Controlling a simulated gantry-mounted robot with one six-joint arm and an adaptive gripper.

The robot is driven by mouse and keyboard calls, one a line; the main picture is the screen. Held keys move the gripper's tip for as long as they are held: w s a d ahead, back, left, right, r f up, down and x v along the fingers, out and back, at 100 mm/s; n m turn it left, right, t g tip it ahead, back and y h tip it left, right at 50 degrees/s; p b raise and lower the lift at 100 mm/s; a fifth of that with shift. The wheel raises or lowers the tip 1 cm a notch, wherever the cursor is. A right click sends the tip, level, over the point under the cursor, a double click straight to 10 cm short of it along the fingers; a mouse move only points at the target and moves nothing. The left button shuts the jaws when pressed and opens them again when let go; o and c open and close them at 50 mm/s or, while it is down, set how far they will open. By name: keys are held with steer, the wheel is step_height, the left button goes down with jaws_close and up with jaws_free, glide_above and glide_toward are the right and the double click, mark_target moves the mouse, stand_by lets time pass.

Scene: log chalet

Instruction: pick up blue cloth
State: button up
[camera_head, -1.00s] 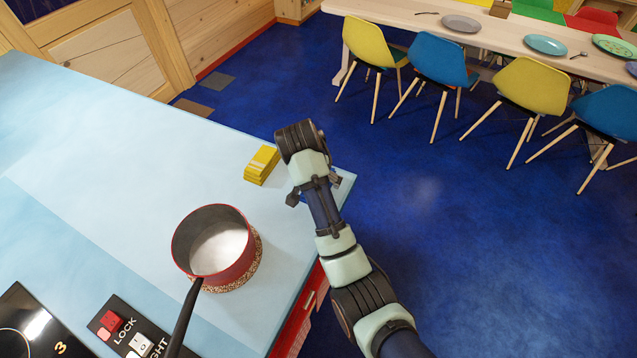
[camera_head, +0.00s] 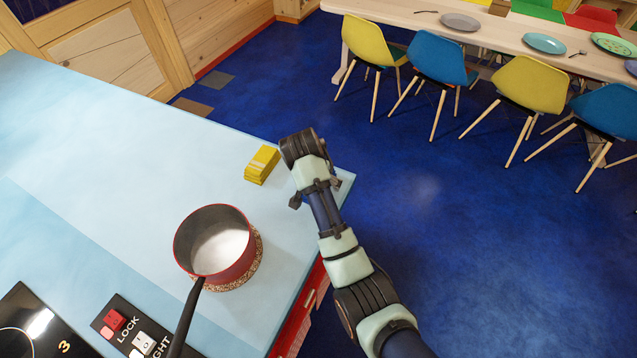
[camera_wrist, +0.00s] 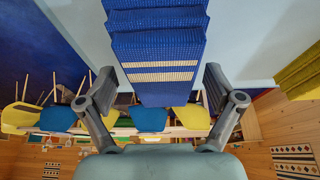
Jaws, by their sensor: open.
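The blue cloth (camera_wrist: 160,50) is a thick folded stack with pale stripes across it. In the wrist view it fills the upper middle, between the two spread fingers of my gripper (camera_wrist: 159,78), with a gap on each side. My gripper is open and holds nothing. In the camera_head view my gripper (camera_head: 315,194) is over the right edge of the light blue counter (camera_head: 110,170). I cannot make out the blue cloth there; my arm seems to hide it.
A folded yellow cloth (camera_head: 262,164) lies on the counter just left of my gripper; it also shows at the right of the wrist view (camera_wrist: 303,73). A red pot (camera_head: 215,247) stands on a trivet nearer the front. Chairs and a long table stand beyond, across blue floor.

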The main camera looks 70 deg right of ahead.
steer(key=c, duration=0.9)
steer(key=shift+r+b, duration=0.15)
steer(key=shift+b, duration=0.2)
step_height(320, 180, up, 10)
steer(key=shift+r+p, duration=0.15)
steer(key=shift+p, duration=0.35)
